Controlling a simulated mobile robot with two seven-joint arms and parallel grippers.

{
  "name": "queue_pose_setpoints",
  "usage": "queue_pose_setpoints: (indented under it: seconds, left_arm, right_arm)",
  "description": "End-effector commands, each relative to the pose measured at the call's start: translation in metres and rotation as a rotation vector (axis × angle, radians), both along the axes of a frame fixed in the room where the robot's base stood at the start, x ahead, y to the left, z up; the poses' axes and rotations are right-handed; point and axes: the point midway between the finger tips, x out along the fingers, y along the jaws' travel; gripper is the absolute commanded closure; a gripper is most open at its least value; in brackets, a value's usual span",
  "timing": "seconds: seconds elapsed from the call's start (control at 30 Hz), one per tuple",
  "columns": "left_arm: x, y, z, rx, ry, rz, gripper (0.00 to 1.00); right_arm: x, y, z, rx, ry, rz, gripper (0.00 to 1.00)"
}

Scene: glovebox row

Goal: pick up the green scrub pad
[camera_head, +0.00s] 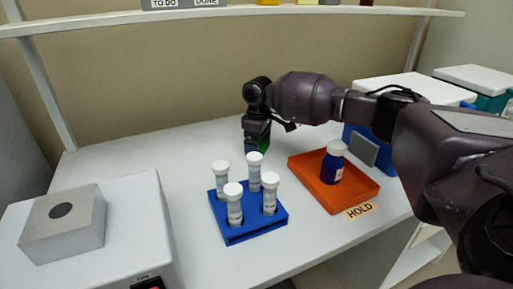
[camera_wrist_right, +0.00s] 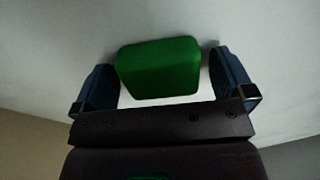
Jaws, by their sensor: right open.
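The green scrub pad (camera_wrist_right: 158,68) lies on the white worktop between the spread fingers of my right gripper (camera_wrist_right: 162,88) in the right wrist view. A gap shows on each side between the pad and the fingers. In the head view my right gripper (camera_head: 257,139) points down at the worktop behind the blue tube rack, and only a little green of the pad (camera_head: 263,145) shows by its fingers. The right gripper is open. My left gripper is not in view.
A blue rack (camera_head: 248,228) with several white-capped tubes stands just in front of the right gripper. An orange tray (camera_head: 365,190) labelled HOLD holds a blue bottle (camera_head: 332,163) to the right. A white device (camera_head: 95,250) stands at left. A shelf (camera_head: 250,11) runs above.

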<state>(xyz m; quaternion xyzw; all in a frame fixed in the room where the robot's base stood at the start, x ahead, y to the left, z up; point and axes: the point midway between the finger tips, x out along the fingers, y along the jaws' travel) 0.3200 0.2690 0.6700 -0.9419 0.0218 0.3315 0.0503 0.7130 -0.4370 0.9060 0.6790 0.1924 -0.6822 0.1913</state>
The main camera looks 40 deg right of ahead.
Motion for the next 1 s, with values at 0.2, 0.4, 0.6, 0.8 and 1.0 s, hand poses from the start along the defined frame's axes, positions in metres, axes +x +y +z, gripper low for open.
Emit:
queue_pose_setpoints:
  seconds: [0.2, 0.4, 0.6, 0.8, 1.0]
  left_arm:
    - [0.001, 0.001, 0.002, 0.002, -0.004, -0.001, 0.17]
    - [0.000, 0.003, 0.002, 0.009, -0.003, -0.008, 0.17]
    - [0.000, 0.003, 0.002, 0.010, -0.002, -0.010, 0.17]
    - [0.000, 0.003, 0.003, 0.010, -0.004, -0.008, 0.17]
    - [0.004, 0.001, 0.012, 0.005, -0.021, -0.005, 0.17]
  right_arm:
    - [0.000, 0.000, 0.000, 0.000, -0.004, 0.000, 0.00]
    - [0.000, 0.000, 0.000, 0.000, -0.004, 0.000, 0.28]
    - [0.000, 0.000, 0.000, 0.000, -0.004, 0.000, 0.48]
    - [0.000, 0.000, 0.003, 0.000, -0.004, 0.000, 0.49]
    - [0.001, 0.000, 0.030, 0.001, -0.011, 0.000, 0.49]
